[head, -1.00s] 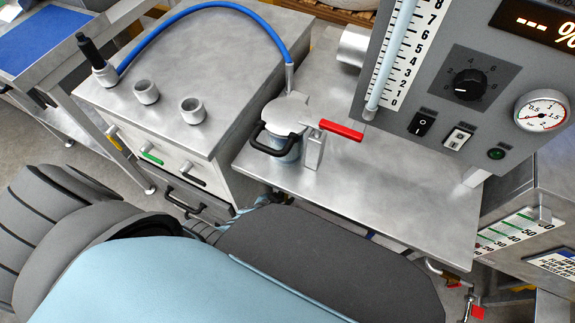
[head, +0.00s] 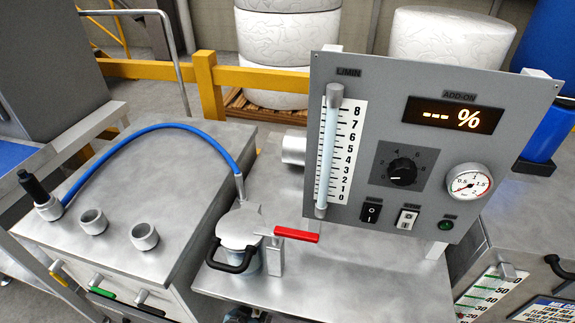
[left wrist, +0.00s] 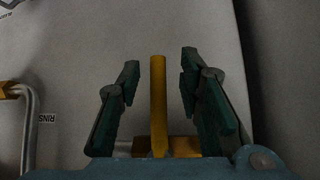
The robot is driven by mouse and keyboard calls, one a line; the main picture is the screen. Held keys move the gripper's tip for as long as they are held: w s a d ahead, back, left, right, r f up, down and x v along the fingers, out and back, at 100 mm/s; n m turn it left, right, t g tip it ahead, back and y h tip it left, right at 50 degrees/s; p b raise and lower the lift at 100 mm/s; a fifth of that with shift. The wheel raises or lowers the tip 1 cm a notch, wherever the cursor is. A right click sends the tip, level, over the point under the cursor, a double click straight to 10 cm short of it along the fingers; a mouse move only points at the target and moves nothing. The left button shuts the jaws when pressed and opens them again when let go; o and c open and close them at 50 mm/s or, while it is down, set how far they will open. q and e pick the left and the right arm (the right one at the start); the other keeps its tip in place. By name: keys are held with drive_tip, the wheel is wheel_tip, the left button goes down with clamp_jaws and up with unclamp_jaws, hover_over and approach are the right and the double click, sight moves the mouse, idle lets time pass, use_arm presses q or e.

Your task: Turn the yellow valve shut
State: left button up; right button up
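In the left wrist view a yellow valve lever (left wrist: 158,105) stands upright in the picture, with a yellow body (left wrist: 184,147) at its foot. My left gripper (left wrist: 160,68) is open, with one dark green finger on each side of the lever. Gaps show between the lever and both fingers. In the head view a small yellow handle (head: 58,273) is on the front of the left metal cabinet; I cannot tell whether it is the same valve. Neither gripper shows in the head view.
In the left wrist view a bent metal pipe (left wrist: 30,125) with a yellow end stands at the left. The head view shows a grey control panel (head: 350,85), a lidded pot (head: 240,228) with a red lever (head: 297,234), and a blue hose (head: 165,127).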

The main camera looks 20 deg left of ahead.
use_arm(q)
drive_tip(key=s+a+f+g+p, duration=0.1)
drive_tip(key=s+a+f+g, duration=0.1)
drive_tip(key=s, duration=0.9)
drive_tip(key=s+a+f+n+g+y+p, duration=0.1)
drive_tip(key=s+a+f+g, duration=0.1)
drive_tip(key=s, duration=0.9)
drive_tip(key=s+a+f+g+y+p, duration=0.1)
drive_tip(key=s+a+f+g, duration=0.1)
drive_tip(key=s, duration=0.9)
drive_tip(key=shift+s+a+f+n+g, duration=0.4)
drive_tip(key=shift+a+g, duration=0.2)
drive_tip(key=shift+g, duration=0.2)
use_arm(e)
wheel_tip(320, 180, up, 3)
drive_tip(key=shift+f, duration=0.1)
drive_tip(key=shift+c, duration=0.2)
